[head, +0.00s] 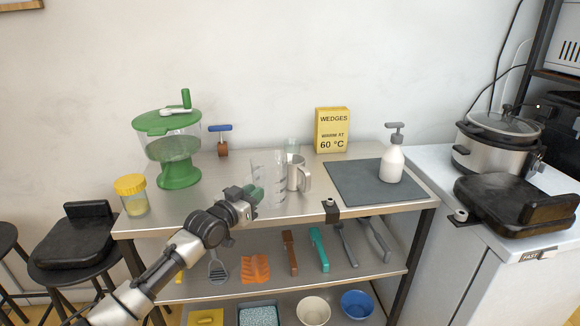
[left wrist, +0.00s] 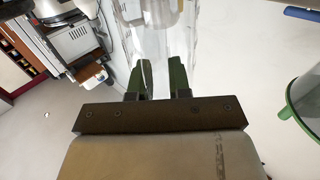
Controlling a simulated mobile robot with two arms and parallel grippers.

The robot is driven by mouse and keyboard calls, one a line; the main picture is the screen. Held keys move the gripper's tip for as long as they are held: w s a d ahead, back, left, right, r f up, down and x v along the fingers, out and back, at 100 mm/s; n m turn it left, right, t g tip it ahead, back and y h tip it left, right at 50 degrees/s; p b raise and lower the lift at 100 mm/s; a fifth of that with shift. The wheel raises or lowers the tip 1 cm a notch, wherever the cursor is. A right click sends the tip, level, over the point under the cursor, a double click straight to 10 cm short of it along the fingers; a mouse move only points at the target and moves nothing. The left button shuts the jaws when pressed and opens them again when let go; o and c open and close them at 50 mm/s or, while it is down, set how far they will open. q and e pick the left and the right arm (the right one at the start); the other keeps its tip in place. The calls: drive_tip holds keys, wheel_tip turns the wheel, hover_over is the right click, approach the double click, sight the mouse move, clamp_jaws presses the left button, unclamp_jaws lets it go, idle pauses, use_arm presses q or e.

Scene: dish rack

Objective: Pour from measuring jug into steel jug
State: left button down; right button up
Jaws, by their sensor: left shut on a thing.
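The clear measuring jug (head: 270,180) with dark markings is roughly upright over the steel tabletop, left of the steel jug; I cannot tell whether its base touches the top. My left gripper (head: 252,196) is shut on it from the left. In the left wrist view its green fingers (left wrist: 154,82) lie either side of the clear wall of the measuring jug (left wrist: 153,50). The steel jug (head: 296,174) stands upright just right of the measuring jug, its handle to the right, partly hidden by it. It also shows through the clear plastic in the left wrist view (left wrist: 160,12). My right gripper is out of view.
A clear glass (head: 292,146) stands behind the steel jug. A green salad spinner (head: 178,172) and a yellow-lidded jar (head: 132,196) stand left. A dark mat (head: 350,192) with a soap bottle (head: 392,160) lies right. A yellow sign (head: 331,130) stands at the wall.

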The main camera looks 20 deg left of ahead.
sight(246, 188)
use_arm(q)
drive_tip(key=shift+d, duration=0.1)
drive_tip(key=shift+r, duration=0.15)
wheel_tip(246, 188, up, 3)
drive_tip(key=p, duration=0.3)
drive_tip(key=shift+f, duration=0.2)
